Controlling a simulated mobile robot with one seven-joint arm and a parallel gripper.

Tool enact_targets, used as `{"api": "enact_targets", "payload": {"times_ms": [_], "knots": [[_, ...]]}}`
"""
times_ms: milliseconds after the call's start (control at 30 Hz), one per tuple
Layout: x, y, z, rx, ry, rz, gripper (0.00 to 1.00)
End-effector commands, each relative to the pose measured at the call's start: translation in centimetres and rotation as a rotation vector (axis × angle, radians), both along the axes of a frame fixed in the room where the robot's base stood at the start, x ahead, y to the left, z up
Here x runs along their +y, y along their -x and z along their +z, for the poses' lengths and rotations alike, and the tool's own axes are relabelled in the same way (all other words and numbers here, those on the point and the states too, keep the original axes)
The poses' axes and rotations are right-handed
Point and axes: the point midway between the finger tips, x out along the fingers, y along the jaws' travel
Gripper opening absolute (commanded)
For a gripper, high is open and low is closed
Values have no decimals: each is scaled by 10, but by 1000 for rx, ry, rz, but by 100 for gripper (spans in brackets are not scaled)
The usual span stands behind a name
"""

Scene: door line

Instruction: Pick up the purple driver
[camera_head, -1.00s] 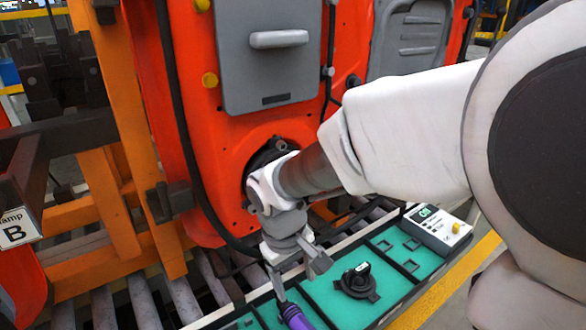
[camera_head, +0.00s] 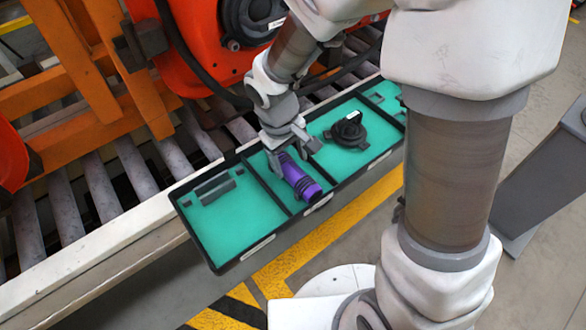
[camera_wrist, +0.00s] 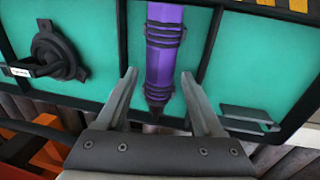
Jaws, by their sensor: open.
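The purple driver (camera_head: 299,178) lies in the middle compartment of a black tray with a green lining (camera_head: 228,221). It has dark bands round its body and a dark tip. My gripper (camera_head: 291,157) is open at the driver's dark-tipped end, towards the conveyor. In the wrist view the driver (camera_wrist: 163,58) runs down from the top edge, and its tip lies between the two open fingers of my gripper (camera_wrist: 160,85). A gap shows on each side, and neither finger visibly touches it.
A black round part with a knob (camera_head: 347,131) sits in the neighbouring compartment. A grey bracket (camera_head: 213,188) lies in the left compartment. Thin black dividers (camera_head: 265,187) flank the driver. The roller conveyor (camera_head: 122,177) and an orange door (camera_head: 212,50) stand behind the tray.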

Motion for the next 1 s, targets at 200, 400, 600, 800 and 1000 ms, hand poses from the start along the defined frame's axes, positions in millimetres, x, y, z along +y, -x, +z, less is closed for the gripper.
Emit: {"api": "enact_targets", "payload": {"times_ms": [200,400,600,800,1000], "knots": [[-3,-2,-37,4,1,-1,69],[-5,-4,-46,1,1,0,69],[-5,-4,-45,1,1,0,56],[-5,-4,-45,1,1,0,20],[-5,-4,-45,1,1,0,0]]}}
